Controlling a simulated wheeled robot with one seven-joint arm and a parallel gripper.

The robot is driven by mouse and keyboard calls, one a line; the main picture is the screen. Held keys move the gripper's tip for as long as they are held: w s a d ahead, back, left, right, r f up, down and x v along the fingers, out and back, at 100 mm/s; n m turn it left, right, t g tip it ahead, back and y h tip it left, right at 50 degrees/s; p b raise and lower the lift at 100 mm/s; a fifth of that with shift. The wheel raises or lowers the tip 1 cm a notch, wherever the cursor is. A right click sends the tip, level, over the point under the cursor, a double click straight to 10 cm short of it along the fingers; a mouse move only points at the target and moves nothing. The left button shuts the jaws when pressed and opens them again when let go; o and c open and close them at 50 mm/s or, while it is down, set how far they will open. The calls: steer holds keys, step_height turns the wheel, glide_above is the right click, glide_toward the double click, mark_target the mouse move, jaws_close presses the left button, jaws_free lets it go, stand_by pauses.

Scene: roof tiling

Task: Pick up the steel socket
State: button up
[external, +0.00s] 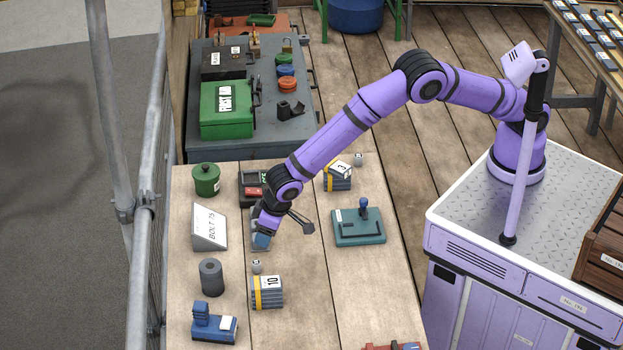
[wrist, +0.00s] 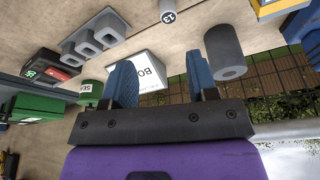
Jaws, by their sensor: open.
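I cannot tell for certain which thing is the steel socket. A grey cylinder with a hole in its end (wrist: 224,48) lies just beyond the right finger in the wrist view; in the external view a dark grey cylinder (external: 210,278) stands upright on the bench.
A white BOLT 15 sign (external: 210,228) stands left of my gripper, beyond the fingers. A green pot (external: 206,180), a black and red box (external: 251,188), numbered bundles (external: 267,292) and blue tools (external: 213,324) stand around. The bench's right front is mostly bare.

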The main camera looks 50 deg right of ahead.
mark_target(256, 262)
steer(key=x, duration=0.7)
steer(key=s+a+x, duration=0.1)
steer(key=x, duration=0.3)
steer(key=shift+w+f, duration=0.1)
steer(key=shift+f, duration=0.15)
steer(key=shift+c, duration=0.2)
jaws_close()
